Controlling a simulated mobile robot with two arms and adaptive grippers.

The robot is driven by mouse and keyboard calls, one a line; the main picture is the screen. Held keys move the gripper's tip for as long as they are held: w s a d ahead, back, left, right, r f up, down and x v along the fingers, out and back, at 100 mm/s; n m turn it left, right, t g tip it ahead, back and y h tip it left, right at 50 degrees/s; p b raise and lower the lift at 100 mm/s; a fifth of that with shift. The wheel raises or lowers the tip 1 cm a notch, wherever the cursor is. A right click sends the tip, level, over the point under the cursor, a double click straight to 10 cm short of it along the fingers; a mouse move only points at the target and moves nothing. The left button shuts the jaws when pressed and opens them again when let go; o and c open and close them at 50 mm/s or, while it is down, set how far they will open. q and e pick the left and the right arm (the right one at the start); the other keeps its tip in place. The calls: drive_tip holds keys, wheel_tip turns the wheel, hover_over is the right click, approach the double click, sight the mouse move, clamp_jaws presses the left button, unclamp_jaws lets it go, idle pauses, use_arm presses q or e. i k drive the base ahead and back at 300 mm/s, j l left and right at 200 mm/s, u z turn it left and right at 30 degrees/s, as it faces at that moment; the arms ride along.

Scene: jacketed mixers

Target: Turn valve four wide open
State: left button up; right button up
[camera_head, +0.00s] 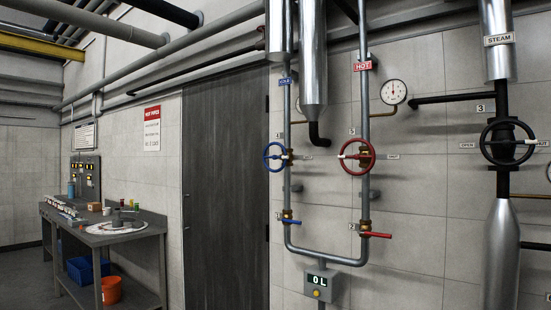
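Several valves are on the wall pipes in the head view. A blue handwheel (274,157) is on the COLD pipe; the small tag (279,135) above it looks like a 4 but is too small to read surely. A red handwheel (356,157) is on the HOT pipe, with a tag (351,131) that seems to read 5. A black handwheel (507,142) is on the STEAM pipe at the right, near a tag 3 (480,108). Each wheel has a pale pointer; how far the blue valve is open is unclear. Neither of my grippers is in view.
A blue lever (291,221) and a red lever (377,235) sit lower on the pipes, above a small display box (320,284). A round gauge (394,92) is beside the HOT pipe. A dark door (225,190) and a workbench (105,236) stand left.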

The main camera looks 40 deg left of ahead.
sight(285, 157)
drive_tip(key=i+j, duration=0.15)
drive_tip(key=j, duration=0.2)
drive_tip(key=i+j+z, duration=0.1)
drive_tip(key=j, duration=0.3)
drive_tip(key=i+j, duration=0.15)
drive_tip(key=j, duration=0.2)
drive_tip(key=i+j, duration=0.15)
drive_tip(key=j, duration=0.25)
drive_tip(key=i+j+z, duration=0.1)
drive_tip(key=j, duration=0.25)
drive_tip(key=i+j, duration=0.15)
drive_tip(key=j, duration=0.25)
drive_tip(key=i+j+z, duration=0.1)
drive_tip(key=j, duration=0.3)
